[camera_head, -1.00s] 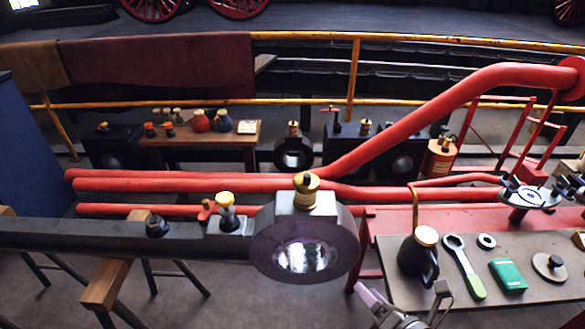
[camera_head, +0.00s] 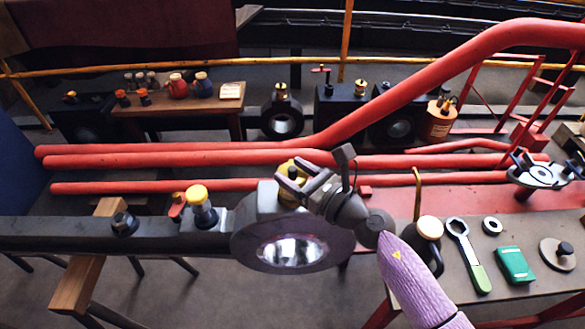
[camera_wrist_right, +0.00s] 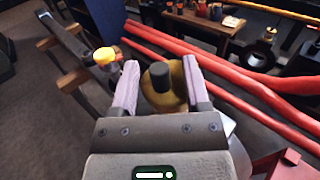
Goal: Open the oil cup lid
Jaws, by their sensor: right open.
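The brass oil cup (camera_head: 287,165) stands on top of the rod's thick ring-shaped end (camera_head: 265,243). My right gripper (camera_head: 284,181) is at the cup and partly hides it in the head view. In the right wrist view the brass cup (camera_wrist_right: 173,92) with its dark knob (camera_wrist_right: 160,74) appears between the two spread fingers of my right gripper (camera_wrist_right: 160,66). The lid looks closed. The fingers are open, and I cannot tell whether either one touches the cup. My left gripper is not in view.
A yellow-capped fitting (camera_head: 200,207) and a dark nut (camera_head: 123,224) sit on the rod to the left. Red pipes (camera_head: 190,160) run behind. At right, a bench (camera_head: 468,306) holds an oil can (camera_head: 430,240), a wrench (camera_head: 468,256) and a green box (camera_head: 515,265).

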